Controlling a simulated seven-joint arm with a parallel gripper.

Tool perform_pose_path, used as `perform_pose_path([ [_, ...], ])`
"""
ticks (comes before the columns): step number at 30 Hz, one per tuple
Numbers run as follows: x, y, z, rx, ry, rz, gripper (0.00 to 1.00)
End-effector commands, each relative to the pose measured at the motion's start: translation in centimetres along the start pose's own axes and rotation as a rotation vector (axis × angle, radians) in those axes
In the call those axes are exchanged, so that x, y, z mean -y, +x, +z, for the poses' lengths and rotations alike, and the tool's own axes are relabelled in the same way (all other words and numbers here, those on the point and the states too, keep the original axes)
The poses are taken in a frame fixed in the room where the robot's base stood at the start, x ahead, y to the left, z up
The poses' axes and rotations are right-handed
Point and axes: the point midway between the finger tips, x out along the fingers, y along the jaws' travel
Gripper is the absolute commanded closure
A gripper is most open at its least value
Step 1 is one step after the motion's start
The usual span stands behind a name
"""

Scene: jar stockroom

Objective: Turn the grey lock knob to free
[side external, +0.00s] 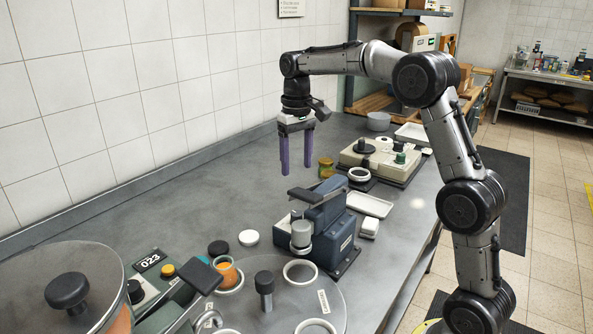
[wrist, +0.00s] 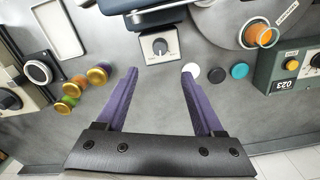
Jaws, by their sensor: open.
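The grey lock knob (wrist: 160,46) shows in the wrist view on a pale plate at the near edge of the blue-grey machine (side external: 332,222). Its plate has small markings that I cannot read, so its setting is unclear. In the side external view I cannot make the knob out clearly. My gripper (side external: 296,167) is open and empty, with its purple fingers pointing down, above the bench on the wall side of the machine. In the wrist view the knob lies just beyond the gap between the fingertips (wrist: 160,75), roughly centred, and nothing touches it.
A white lid (side external: 249,237) and a black lid (side external: 218,248) lie on the bench near the machine. A round turntable (side external: 325,285) carries an orange jar (side external: 226,274). Several gold-lidded jars (wrist: 97,76) stand left in the wrist view. Bench near the wall is clear.

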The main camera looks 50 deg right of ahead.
Motion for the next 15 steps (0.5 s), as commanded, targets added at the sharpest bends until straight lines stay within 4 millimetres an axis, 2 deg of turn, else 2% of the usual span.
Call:
perform_pose_path([
  [10, 0.07, 0.0, -0.19, 0.001, -0.549, 0.0, 0.31],
  [15, 0.14, 0.02, -0.26, 0.001, -0.733, 0.0, 0.31],
])
